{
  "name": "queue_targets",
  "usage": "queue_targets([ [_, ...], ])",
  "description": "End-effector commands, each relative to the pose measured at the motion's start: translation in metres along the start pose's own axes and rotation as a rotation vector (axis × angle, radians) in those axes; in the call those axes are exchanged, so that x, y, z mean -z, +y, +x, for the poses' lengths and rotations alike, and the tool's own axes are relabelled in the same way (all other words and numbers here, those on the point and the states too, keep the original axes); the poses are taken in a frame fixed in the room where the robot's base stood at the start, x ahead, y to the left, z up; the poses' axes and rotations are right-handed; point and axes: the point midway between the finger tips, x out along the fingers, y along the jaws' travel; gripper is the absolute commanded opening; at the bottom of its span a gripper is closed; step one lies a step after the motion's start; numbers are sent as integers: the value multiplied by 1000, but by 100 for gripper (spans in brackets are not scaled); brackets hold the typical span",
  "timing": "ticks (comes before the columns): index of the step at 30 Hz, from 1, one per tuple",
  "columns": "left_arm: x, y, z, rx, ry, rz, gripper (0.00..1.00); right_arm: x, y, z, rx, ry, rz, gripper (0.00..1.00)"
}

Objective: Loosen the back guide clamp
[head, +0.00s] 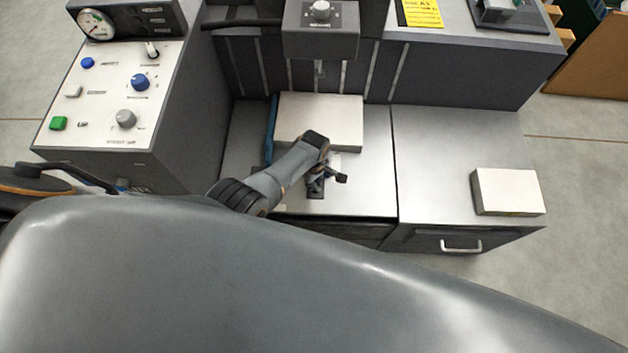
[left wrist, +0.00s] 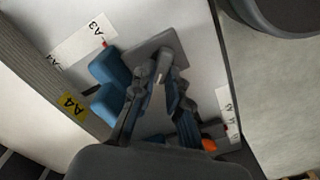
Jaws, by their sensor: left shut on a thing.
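My left gripper (head: 320,178) reaches down to the tray in front of the paper stack. In the left wrist view its fingers (left wrist: 158,82) are closed around a small grey lever (left wrist: 159,72) on a dark grey plate (left wrist: 148,50). This lever appears to be the back guide clamp; the fingers partly hide it. Blue guide pieces (left wrist: 112,75) stand beside the plate, and a blue guide edge (head: 271,130) runs along the stack's left side in the head view. An orange-tipped part (left wrist: 208,145) lies by the far fingers. My right gripper is not in view.
A paper stack (head: 320,120) lies on the tray (head: 378,150). Another paper block (head: 508,192) sits on the cabinet at right. A control panel (head: 110,90) stands at left. A dark head unit (head: 320,35) overhangs the tray. The cabinet top between is clear.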

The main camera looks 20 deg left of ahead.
Motion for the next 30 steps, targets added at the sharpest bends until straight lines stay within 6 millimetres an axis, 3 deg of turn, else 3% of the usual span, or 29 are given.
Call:
queue_targets([
  [11,1,0,0,0,1,-7,0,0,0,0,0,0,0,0],
  [12,1,0,0,0,0,-7,17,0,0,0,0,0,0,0],
  [15,1,0,0,0,0,-7,37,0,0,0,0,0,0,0],
  [30,0,1,-9,-3,1,-5,38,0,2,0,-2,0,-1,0],
])
